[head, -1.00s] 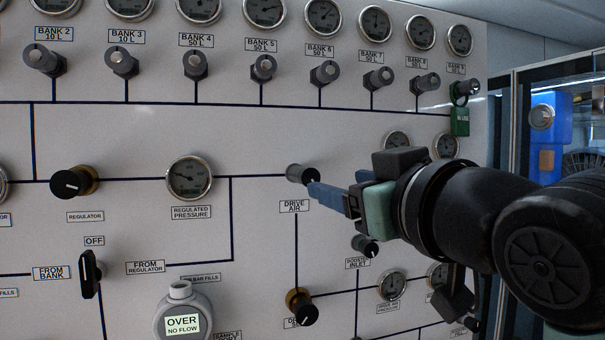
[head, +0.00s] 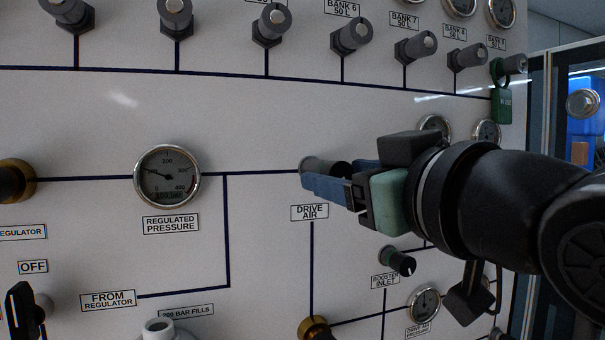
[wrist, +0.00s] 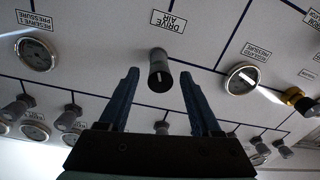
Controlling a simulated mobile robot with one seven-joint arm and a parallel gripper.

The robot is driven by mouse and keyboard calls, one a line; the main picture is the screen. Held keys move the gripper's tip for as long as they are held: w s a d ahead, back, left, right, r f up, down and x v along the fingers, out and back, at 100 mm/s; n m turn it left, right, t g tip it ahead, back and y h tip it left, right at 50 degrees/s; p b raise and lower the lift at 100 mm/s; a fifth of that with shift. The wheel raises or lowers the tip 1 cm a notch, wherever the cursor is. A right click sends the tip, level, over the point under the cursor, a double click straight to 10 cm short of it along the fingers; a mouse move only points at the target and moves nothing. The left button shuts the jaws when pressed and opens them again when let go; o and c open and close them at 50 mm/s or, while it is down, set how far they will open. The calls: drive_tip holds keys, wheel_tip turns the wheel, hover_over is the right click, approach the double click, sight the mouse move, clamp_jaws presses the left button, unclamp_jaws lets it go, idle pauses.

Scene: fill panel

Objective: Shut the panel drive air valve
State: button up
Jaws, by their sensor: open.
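The drive air valve is a grey, round knob (head: 318,163) on the panel, above the "DRIVE AIR" label (head: 310,212). In the wrist view the knob (wrist: 159,66) has a white line on its dark end and appears between my fingertips, with a gap on each side. My gripper (head: 326,176) is open, its blue fingers reaching in from the right. The near finger hides the knob's lower part in the head view. I cannot tell how far the fingertips reach along the knob, and I see no contact.
The booster inlet knob (head: 401,262) is below my gripper. A brass-based knob (head: 315,328) is lower on the drive air line. The regulated pressure gauge (head: 167,176) is to the left. A row of bank valves, including one knob (head: 352,35), runs above. The panel around the drive air valve is clear.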

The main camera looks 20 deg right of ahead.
clamp_jaws()
idle(0.3)
